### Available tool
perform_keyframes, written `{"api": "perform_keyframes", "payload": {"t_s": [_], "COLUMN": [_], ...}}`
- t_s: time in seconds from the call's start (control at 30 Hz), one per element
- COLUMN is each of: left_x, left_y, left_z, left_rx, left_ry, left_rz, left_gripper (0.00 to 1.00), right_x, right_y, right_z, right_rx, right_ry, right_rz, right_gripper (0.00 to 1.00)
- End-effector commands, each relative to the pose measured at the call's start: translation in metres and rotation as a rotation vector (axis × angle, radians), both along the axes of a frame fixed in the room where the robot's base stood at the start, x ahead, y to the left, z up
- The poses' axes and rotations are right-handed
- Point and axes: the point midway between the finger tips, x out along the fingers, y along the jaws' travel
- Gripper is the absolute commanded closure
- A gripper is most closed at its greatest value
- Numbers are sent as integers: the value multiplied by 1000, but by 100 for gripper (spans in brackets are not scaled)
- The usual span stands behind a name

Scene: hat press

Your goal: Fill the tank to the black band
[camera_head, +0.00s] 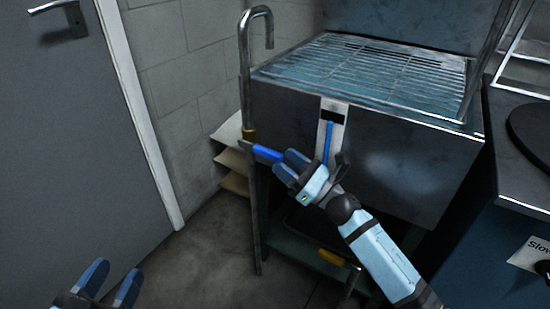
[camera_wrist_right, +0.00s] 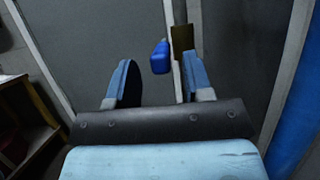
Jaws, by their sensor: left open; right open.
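The metal tank (camera_head: 400,150) has a gauge (camera_head: 338,104) on its front. The gauge has a black band (camera_head: 333,116) near its top and a blue column (camera_head: 327,142) whose top is just below the band. A standpipe (camera_head: 245,85) with a hooked spout (camera_head: 262,12) stands at the tank's left corner. Its brass valve (camera_head: 249,134) carries a blue lever (camera_head: 265,152) pointing right. My right gripper (camera_head: 288,164) is open at the lever's end. In the right wrist view the lever (camera_wrist_right: 160,58) appears between the fingertips; contact is unclear. My left gripper (camera_head: 110,285) is open and empty, low at left.
A wire grate (camera_head: 365,70) covers the tank top. Under the tank is a shelf with a yellow-handled thing (camera_head: 331,257). A counter (camera_head: 520,140) with a dark round plate stands at right. Tan sheets (camera_head: 232,160) lie behind the pipe. A grey door (camera_head: 80,130) is at left; the floor there is clear.

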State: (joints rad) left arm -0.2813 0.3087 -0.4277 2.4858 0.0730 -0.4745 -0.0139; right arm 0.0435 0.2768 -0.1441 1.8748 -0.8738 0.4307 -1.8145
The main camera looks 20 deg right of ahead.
Motion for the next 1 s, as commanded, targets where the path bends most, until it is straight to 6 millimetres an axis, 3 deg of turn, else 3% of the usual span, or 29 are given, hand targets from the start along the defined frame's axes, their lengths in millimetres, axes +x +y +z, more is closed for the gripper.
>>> {"api": "perform_keyframes", "payload": {"t_s": [0.03, 0.2, 0.4, 1.0], "left_x": [3, 9, 6, 7], "left_y": [2, 6, 5, 3], "left_z": [-5, 14, 15, 10], "left_rx": [23, 51, 45, 34], "left_ry": [-35, -100, -94, -76], "left_rz": [1, -4, -6, -1], "left_gripper": [51, 51, 51, 51], "right_x": [-10, -37, -58, -66], "right_y": [-7, -29, -45, -51], "right_z": [-13, -23, -35, -39], "right_rx": [-3, 1, 1, 0], "right_ry": [2, 3, 1, -2], "right_rz": [0, -1, 0, 0], "right_gripper": [53, 53, 53, 53]}}
